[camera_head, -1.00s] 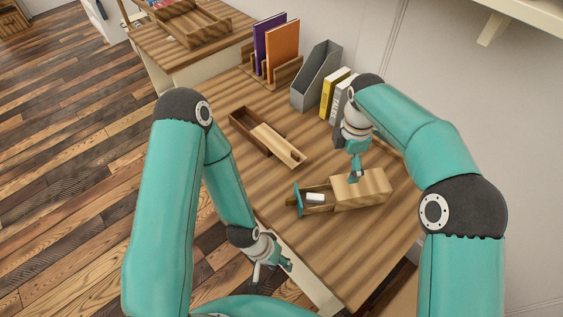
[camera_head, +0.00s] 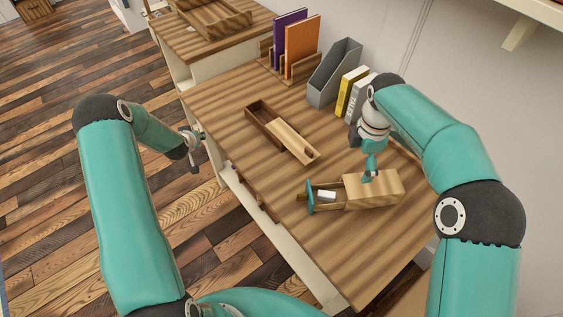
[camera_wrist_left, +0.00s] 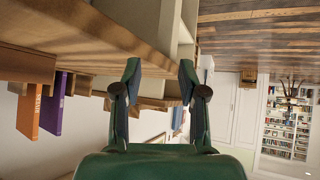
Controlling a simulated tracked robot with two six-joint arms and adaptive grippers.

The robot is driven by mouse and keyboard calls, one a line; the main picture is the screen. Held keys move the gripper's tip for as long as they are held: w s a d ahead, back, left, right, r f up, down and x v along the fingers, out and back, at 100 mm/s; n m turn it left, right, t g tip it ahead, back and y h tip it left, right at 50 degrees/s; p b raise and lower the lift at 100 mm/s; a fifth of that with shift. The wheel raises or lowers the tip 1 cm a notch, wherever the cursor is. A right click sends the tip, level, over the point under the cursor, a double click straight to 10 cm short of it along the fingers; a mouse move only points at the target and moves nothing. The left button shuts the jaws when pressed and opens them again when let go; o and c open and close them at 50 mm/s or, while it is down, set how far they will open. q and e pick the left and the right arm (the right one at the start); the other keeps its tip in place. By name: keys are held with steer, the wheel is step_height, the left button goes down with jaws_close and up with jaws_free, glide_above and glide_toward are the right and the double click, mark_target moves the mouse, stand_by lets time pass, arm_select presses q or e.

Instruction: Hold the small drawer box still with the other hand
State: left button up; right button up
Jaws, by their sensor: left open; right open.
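The small drawer box (camera_head: 382,190) is light wood and lies on the desk at the right. Its drawer (camera_head: 331,205) is pulled out to the left, with a teal front (camera_head: 310,197) and a small white block (camera_head: 326,195) inside. My right gripper (camera_head: 369,177) is open and points down at the top of the box; its fingertips are at the top face, and I cannot tell whether they press on it. My left gripper (camera_head: 194,158) is open and empty, beyond the desk's left edge and well away from the box. It also shows in the left wrist view (camera_wrist_left: 159,75).
A long wooden box with a sliding lid (camera_head: 281,133) lies mid-desk. A grey file holder (camera_head: 335,73), yellow and white books (camera_head: 352,92) and purple and orange folders (camera_head: 297,45) stand along the wall. The desk's (camera_head: 222,103) left part is clear.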

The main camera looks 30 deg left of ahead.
arm_select(q)
steer(key=w+a+r+m, duration=0.3)
steer(key=w+a+r, duration=0.2)
steer(key=r, duration=0.3)
steer(key=w+d+r+m+h, duration=0.3)
steer(key=w+d+r+m, duration=0.1)
steer(key=w+r+m, duration=0.2)
steer(key=s+d+f+m+g+h, duration=0.1)
steer(key=d+f+m+g+h, duration=0.15)
steer(key=d+m, duration=0.45)
steer(key=s+d+f+m+g+h, duration=0.2)
steer(key=d+m+h, duration=0.15)
steer(key=d, duration=0.75)
steer(key=s+d+f+m+g+h, duration=0.1)
steer(key=d+f+m+g+h, duration=0.15)
steer(key=d+m, duration=0.4)
steer(key=s+d+m+g+h, duration=0.3)
steer(key=s+d+m+g, duration=0.1)
steer(key=d, duration=0.6)
steer(key=shift+s+d+r+m+g, duration=0.3)
steer(key=shift+s+m+g, duration=0.15)
steer(key=shift+s, duration=0.6)
arm_select(e)
glide_toward(346, 196)
step_height(346, 196, down, 8)
steer(key=shift+d+f, duration=0.1)
arm_select(q)
steer(key=shift+h, duration=0.25)
